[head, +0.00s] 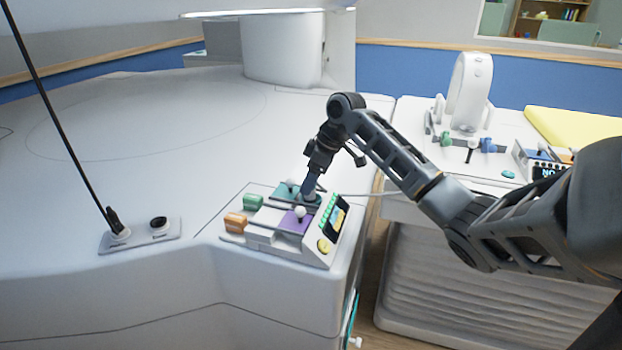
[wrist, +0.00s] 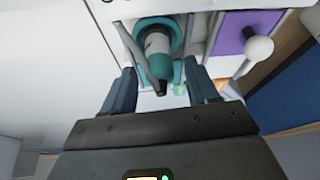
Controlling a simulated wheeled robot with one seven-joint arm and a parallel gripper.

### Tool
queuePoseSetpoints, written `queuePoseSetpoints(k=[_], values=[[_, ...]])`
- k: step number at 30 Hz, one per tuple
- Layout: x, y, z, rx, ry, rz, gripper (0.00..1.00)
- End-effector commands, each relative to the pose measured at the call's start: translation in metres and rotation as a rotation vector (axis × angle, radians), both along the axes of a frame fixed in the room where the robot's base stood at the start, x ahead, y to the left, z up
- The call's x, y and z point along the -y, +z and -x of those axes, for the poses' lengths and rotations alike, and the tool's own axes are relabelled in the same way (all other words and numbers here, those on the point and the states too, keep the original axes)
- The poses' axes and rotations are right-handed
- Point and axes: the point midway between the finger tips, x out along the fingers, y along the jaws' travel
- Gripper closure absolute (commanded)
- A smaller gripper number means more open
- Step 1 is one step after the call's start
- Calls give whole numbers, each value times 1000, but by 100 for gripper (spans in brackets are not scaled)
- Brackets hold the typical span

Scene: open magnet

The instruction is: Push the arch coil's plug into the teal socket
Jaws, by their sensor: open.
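The plug (wrist: 158,45), teal with a pale grey band and a dark tail end, stands in the ring of the teal socket (wrist: 170,24) in the wrist view. I cannot tell how deep it sits. My gripper (wrist: 159,70) is open, with one finger on each side of the plug and gaps between. In the head view my gripper (head: 309,192) points down at the teal part (head: 285,190) of the socket block and hides most of the plug. A pale cable (head: 372,193) runs right from there. A white arch-shaped coil (head: 472,92) stands on the right-hand table.
The block also has a purple section (head: 290,223) with a white-knobbed lever (head: 300,212), green (head: 253,202) and orange (head: 236,221) parts, and a small display (head: 335,222). The white surface between is clear.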

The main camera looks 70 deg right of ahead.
Motion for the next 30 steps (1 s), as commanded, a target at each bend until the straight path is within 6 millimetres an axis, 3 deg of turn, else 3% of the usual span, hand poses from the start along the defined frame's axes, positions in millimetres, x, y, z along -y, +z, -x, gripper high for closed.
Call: queuePoseSetpoints(k=[8,21,30], values=[[1,5,2,0,0,0,41],[5,63,26,1,1,1,41],[5,72,29,0,0,0,41]])
